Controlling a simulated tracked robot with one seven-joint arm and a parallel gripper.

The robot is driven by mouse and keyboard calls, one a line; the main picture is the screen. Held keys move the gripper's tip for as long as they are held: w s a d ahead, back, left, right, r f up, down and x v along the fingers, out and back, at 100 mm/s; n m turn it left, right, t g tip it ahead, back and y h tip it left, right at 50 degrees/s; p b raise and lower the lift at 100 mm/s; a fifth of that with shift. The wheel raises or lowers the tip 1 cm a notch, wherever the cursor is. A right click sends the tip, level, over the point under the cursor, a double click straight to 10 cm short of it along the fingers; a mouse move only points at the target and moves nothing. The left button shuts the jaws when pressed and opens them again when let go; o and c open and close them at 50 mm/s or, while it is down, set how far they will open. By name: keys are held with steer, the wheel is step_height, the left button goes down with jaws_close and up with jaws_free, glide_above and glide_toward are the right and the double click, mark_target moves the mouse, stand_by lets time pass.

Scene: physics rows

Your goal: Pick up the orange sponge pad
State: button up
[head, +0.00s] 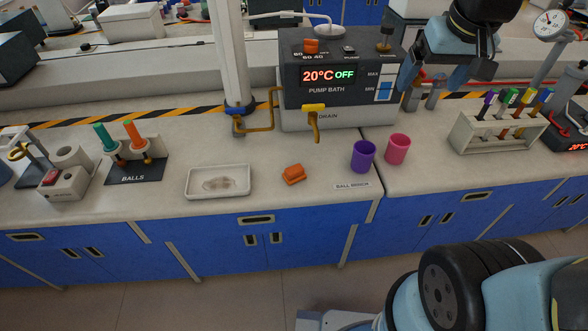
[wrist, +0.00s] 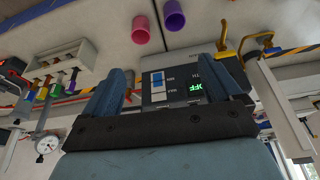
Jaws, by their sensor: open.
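The orange sponge pad (head: 293,174) is a small block lying on the pale bench top, near its front edge. It sits right of a white tray (head: 218,182) and left of a purple cup (head: 363,155). It is not visible in the wrist view. My gripper (head: 432,82) is open and empty, held high up and to the right of the pad, beside the pump bath. Its two blue fingers stand apart in the wrist view (wrist: 170,78), with the pump bath beyond them.
The pump bath (head: 295,98), with a yellow drain lever (head: 314,120), stands behind the pad. A pink cup (head: 397,149) stands right of the purple one. A tube rack (head: 500,130) is farther right. Bare bench surrounds the pad.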

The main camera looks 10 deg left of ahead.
steer(key=w+a+f+n+g, duration=0.1)
steer(key=w+a+f, duration=0.1)
steer(key=a+f, duration=0.3)
steer(key=w+a+f+n+g, duration=0.1)
steer(key=w+a+f+n, duration=0.15)
steer(key=a, duration=0.45)
steer(key=n+g, duration=0.2)
glide_above(295, 170)
steer(key=shift+h, duration=0.3)
steer(key=f, duration=1.8)
steer(key=shift+w+a+f, duration=0.1)
steer(key=shift+a+f, duration=0.15)
steer(key=shift+a, duration=0.05)
steer(key=shift+d+f, duration=0.15)
steer(key=shift+f, duration=0.85)
steer(key=shift+d+f, duration=0.15)
steer(key=shift+f, duration=1.6)
steer(key=shift+c, duration=0.2)
